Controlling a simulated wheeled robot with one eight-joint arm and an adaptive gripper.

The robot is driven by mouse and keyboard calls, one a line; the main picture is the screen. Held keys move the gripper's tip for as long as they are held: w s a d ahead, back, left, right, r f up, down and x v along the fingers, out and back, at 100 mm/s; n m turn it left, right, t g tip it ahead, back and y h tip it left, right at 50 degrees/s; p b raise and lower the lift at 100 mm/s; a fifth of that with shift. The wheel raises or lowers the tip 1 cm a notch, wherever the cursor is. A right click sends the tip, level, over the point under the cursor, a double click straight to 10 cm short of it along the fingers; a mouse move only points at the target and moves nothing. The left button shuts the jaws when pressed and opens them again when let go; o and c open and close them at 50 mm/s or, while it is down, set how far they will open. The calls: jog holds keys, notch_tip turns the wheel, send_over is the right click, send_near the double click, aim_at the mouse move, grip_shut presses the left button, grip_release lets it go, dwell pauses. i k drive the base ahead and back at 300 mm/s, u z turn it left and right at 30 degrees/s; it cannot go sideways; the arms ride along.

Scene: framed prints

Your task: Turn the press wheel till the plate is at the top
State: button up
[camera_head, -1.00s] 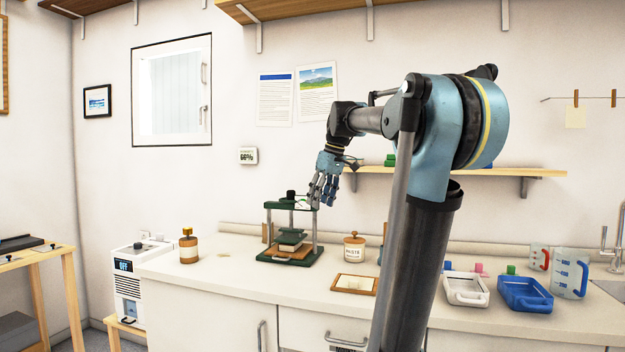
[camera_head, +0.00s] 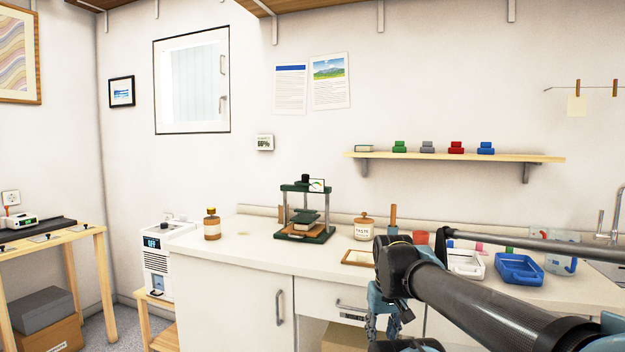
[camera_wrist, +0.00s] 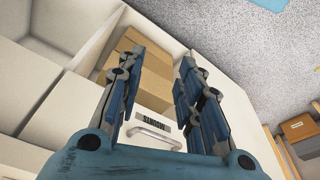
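The press (camera_head: 325,215) stands on the counter, a dark green frame with metal posts. A black knob-like wheel (camera_head: 305,179) sits on its top bar, beside a small dial. The dark green plate (camera_head: 306,216) is low between the posts, just above or on a light wooden board; I cannot tell whether they touch. My gripper (camera_head: 383,326) is down in front of the cabinets, right of and well below the press. In the wrist view my gripper (camera_wrist: 160,65) is open, its fingers apart with nothing held. The press is out of the wrist view.
A brown bottle (camera_head: 212,224) stands left of the press; a paste jar (camera_head: 364,227) and a wooden frame (camera_head: 358,258) lie to its right. White (camera_head: 466,264) and blue trays (camera_head: 520,269) are farther right. The counter front left of the press is mostly clear.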

aim_at(303, 181)
jog(key=z, duration=1.2)
jog(key=k, duration=0.9)
jog(key=u, duration=1.3)
jog(key=i, duration=1.3)
jog(key=z, duration=0.05)
